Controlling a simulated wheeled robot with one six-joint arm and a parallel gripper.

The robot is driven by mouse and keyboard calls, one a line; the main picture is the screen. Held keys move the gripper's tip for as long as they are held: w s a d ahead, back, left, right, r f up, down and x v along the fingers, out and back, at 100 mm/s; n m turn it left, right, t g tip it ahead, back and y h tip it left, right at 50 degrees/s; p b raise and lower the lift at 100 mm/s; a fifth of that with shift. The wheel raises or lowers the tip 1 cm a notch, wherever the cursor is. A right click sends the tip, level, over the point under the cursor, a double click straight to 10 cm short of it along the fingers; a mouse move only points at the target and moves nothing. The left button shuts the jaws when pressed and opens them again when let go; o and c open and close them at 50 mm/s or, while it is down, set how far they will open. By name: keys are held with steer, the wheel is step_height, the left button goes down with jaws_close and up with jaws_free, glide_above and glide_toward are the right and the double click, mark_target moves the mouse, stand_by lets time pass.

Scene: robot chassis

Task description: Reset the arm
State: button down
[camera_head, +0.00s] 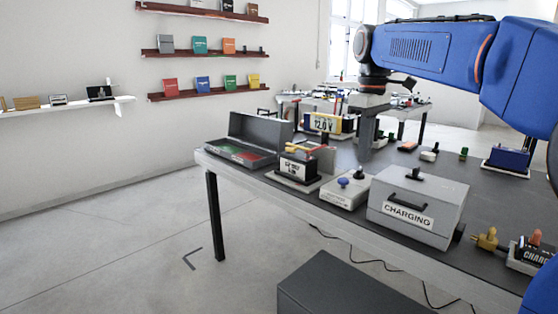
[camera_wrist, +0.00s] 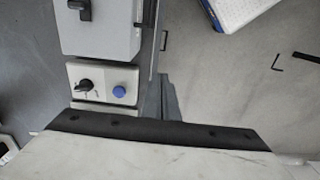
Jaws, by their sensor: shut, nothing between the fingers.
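My arm reaches in from the right in the head view, and my gripper (camera_head: 366,153) hangs down from its wrist over the table. The gripper is shut and empty. It appears just behind the control box (camera_head: 345,193) with the blue button, and I cannot tell its exact height above the table. The same control box (camera_wrist: 103,85) shows there at the left, with a black knob and a blue button.
A grey charging box (camera_head: 405,215) stands on the dark table (camera_head: 320,205). An open grey case (camera_head: 238,150) and a battery meter (camera_head: 298,167) are to its left. A blue box (camera_head: 507,158) is at the right. A dark block (camera_head: 340,285) is on the floor. Floor at left is clear.

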steer(key=s+d+f+m+t, duration=0.1)
steer(key=s+d+f+m, duration=0.1)
steer(key=s+f, duration=0.6)
steer(key=s+d+f+m+t, duration=0.2)
steer(key=s+f+m, duration=0.2)
steer(key=s+f, duration=0.5)
steer(key=s+d+f+m+t, duration=0.1)
steer(key=s+d+f+m, duration=0.1)
steer(key=s+f, duration=0.6)
steer(key=s+d, duration=0.1)
steer(key=s, duration=0.3)
steer(key=shift+s+f+m+t, duration=0.25)
steer(key=shift+f+m+t, duration=0.05)
steer(key=shift+f+m, duration=0.1)
stand_by(1.5)
